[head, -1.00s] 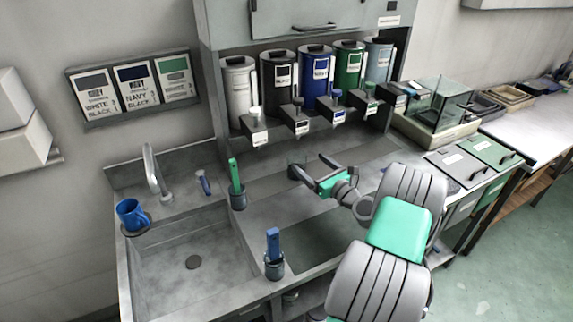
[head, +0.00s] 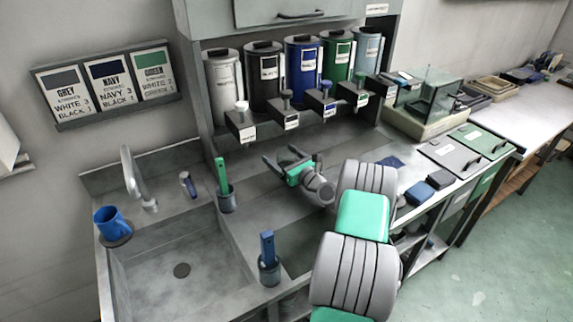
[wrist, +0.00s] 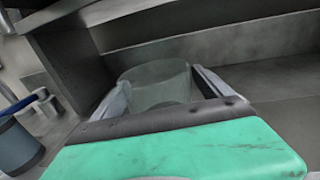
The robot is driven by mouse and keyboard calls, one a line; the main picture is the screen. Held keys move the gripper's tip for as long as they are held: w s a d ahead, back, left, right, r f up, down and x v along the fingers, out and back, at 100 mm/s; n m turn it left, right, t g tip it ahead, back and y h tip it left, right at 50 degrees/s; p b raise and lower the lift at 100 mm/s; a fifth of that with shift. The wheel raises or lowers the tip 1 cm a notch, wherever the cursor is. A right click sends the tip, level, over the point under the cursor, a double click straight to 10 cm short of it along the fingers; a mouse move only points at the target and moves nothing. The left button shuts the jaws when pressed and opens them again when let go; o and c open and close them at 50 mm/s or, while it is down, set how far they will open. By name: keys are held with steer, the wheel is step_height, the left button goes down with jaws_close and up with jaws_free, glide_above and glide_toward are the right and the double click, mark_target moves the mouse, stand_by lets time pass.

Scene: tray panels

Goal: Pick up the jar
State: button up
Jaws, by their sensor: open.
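In the wrist view a clear glass jar (wrist: 158,84) stands upright on the grey counter, directly ahead of my gripper (wrist: 160,80). The two fingers are apart, one on each side of the jar, and the jar's lower part is hidden behind the gripper body. I cannot tell whether either finger touches it. In the head view my gripper (head: 280,157) is open over the counter below the dispensers, and I cannot make out the jar clearly there.
A holder with a green-handled tool (head: 226,196) and one with a blue-handled tool (head: 269,264) stand left of my arm. A shelf of dispenser cans (head: 303,75) is behind.

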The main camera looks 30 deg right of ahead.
steer(key=shift+c, duration=0.4)
steer(key=c, duration=1.8)
steer(key=shift+r, duration=0.1)
jaws_close()
steer(key=shift+r, duration=0.1)
